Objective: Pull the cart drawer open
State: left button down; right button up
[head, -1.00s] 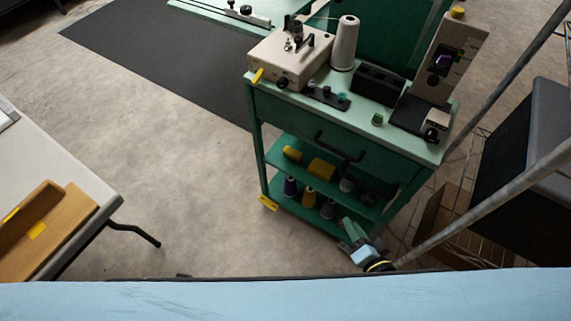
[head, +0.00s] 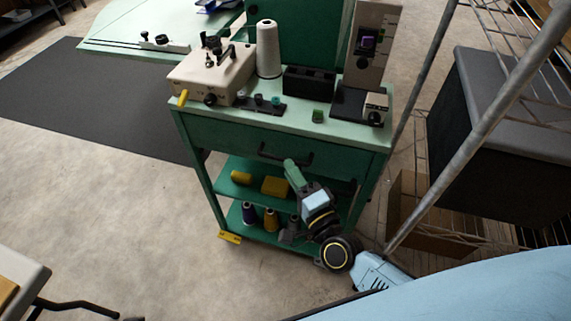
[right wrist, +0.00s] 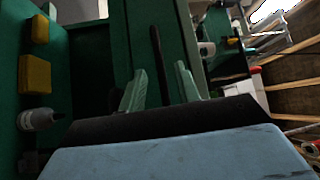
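The green cart (head: 212,185) stands ahead with its drawer (head: 225,135) under the pale top; the drawer front looks flush with the cart body. A black bar handle (head: 270,155) crosses the drawer front; in the right wrist view the handle (right wrist: 156,50) runs upright down the picture. My right gripper (head: 290,165) is at the handle, its green fingers pointing at the drawer front. In the right wrist view the right gripper (right wrist: 160,70) is open, with one finger on each side of the bar and gaps visible. How deep the bar sits between them is unclear. My left gripper is out of view.
On the cart top are a beige machine (head: 212,72), a white thread cone (head: 268,48) and a beige upright device (head: 370,45). Yellow boxes (head: 275,186) and spools sit on the shelves below. A grey pole (head: 480,120) and wire rack stand at right. Floor at left is clear.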

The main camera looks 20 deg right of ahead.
jog(key=shift+x, duration=1.7)
grip_shut()
